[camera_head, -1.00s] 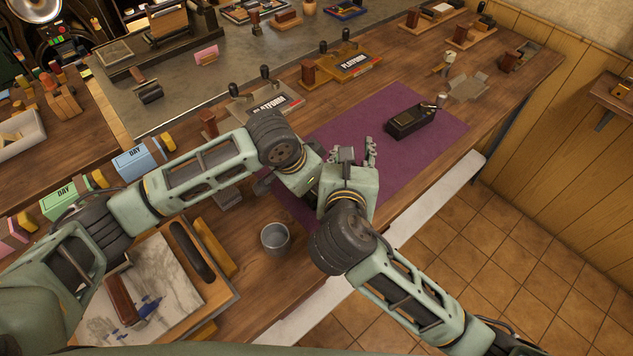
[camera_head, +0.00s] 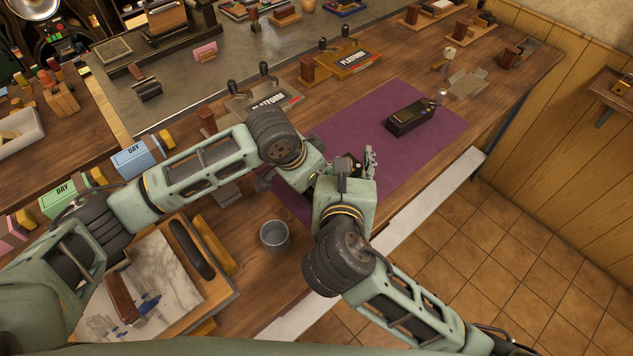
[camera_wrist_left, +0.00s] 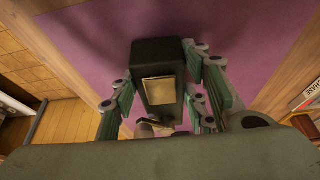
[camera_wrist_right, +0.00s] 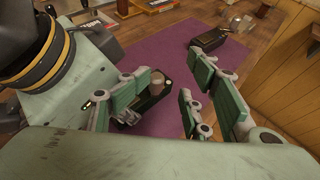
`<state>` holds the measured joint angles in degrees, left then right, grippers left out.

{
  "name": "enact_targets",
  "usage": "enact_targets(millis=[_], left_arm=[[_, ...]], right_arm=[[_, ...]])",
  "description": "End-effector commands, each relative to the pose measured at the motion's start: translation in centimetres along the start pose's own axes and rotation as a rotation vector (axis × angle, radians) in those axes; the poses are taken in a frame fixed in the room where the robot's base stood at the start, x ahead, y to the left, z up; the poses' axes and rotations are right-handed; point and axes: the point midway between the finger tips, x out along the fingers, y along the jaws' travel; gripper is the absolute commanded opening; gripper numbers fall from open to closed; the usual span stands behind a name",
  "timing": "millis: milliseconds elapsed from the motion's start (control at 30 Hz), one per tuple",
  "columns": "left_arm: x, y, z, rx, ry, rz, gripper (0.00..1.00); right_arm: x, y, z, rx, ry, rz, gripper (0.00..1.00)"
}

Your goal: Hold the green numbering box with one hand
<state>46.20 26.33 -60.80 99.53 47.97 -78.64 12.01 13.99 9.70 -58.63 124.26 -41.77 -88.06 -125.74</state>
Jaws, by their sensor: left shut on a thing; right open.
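A dark, nearly black-green box (camera_wrist_left: 160,75) with a beige plate on its face sits between the fingers of my left gripper (camera_wrist_left: 156,72), which is shut on it. In the right wrist view the held box (camera_wrist_right: 153,108) shows between the spread fingers of my right gripper (camera_wrist_right: 168,64). My right gripper is open, and I cannot tell whether it touches the box. In the head view the right gripper (camera_head: 357,166) is close to my left wrist, and the arms mostly hide the held box. Another dark box (camera_head: 409,118) lies on the purple mat.
The purple mat (camera_head: 440,137) has bare room around the dark box. A metal cup (camera_head: 275,236) stands near the table's front edge. Day boxes (camera_head: 133,160) and a drawing board lie to the left.

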Motion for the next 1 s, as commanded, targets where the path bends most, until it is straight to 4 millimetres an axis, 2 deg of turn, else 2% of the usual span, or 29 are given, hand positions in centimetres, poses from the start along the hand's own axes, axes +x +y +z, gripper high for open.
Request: enact_targets(millis=[433, 600, 867, 900, 1000], left_arm=[[-0.1, -0.1, -0.1, 0.0, 0.003, -0.002, 0.19], [-0.1, -0.1, -0.1, 0.0, 0.003, -0.003, 0.19], [-0.1, -0.1, -0.1, 0.0, 0.003, -0.003, 0.19], [-0.1, -0.1, -0.1, 0.0, 0.003, -0.003, 0.45], [-0.1, -0.1, -0.1, 0.0, 0.002, -0.003, 0.54]], right_arm=[[-6.3, 0.1, 0.0, 0.003, 0.002, 0.004, 0.44], [-7.2, 0.0, 0.0, 0.002, 0.002, 0.002, 0.44], [-7.3, 0.0, 0.0, 0.002, 0.002, 0.002, 0.44], [-7.3, 0.0, 0.0, 0.002, 0.002, 0.002, 0.44], [-7.3, 0.0, 0.0, 0.002, 0.001, 0.002, 0.44]])
